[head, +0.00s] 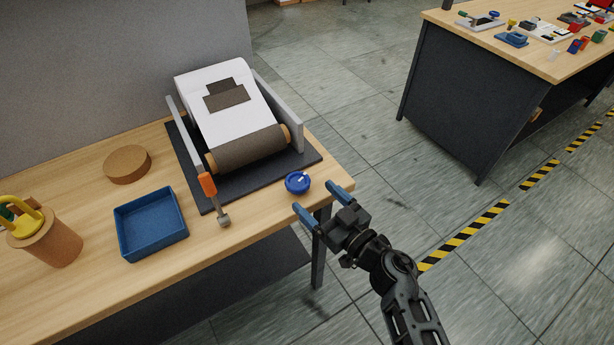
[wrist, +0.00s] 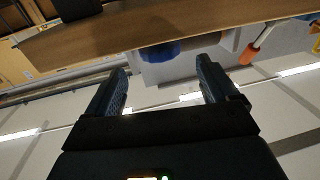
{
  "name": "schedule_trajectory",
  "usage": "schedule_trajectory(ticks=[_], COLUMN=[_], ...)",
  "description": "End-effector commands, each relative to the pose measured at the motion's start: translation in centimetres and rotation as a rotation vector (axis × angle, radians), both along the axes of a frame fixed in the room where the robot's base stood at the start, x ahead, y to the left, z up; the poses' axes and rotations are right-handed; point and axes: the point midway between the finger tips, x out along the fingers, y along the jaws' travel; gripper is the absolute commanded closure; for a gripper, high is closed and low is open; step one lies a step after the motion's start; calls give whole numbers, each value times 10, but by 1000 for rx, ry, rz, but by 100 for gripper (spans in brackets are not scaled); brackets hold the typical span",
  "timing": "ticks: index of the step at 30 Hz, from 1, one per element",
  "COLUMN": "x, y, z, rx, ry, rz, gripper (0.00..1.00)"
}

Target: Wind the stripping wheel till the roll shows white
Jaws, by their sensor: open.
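A low round blue wheel (head: 298,182) with a white mark on top is at the right front of the table, beside the dark base of a machine. In the wrist view the blue wheel (wrist: 160,51) shows between the fingers, beyond their tips. A roll (head: 248,148) with a dark grey-brown face and tan ends lies across the machine's front; no white shows on its visible face. My gripper (head: 313,196) is open and empty, just off the table's right edge, close to the wheel. The fingers appear apart from it.
An orange-handled lever (head: 208,184) stands at the machine's front. A white sheet (head: 228,122) with a dark patch runs to the roll. A blue tray (head: 152,223), a cork disc (head: 127,164) and a tan cup (head: 52,242) stand left. Another table (head: 480,70) is back right.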

Motion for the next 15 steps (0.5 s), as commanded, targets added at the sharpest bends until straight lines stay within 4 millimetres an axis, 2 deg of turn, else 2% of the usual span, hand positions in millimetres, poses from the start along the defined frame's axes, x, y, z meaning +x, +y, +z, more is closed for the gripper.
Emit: schedule_trajectory(ticks=[9,15], x=[35,50], y=[31,45], z=[-1,-1], rx=[-1,0], ry=[-3,-1], rz=[1,-1], gripper=[13,13])
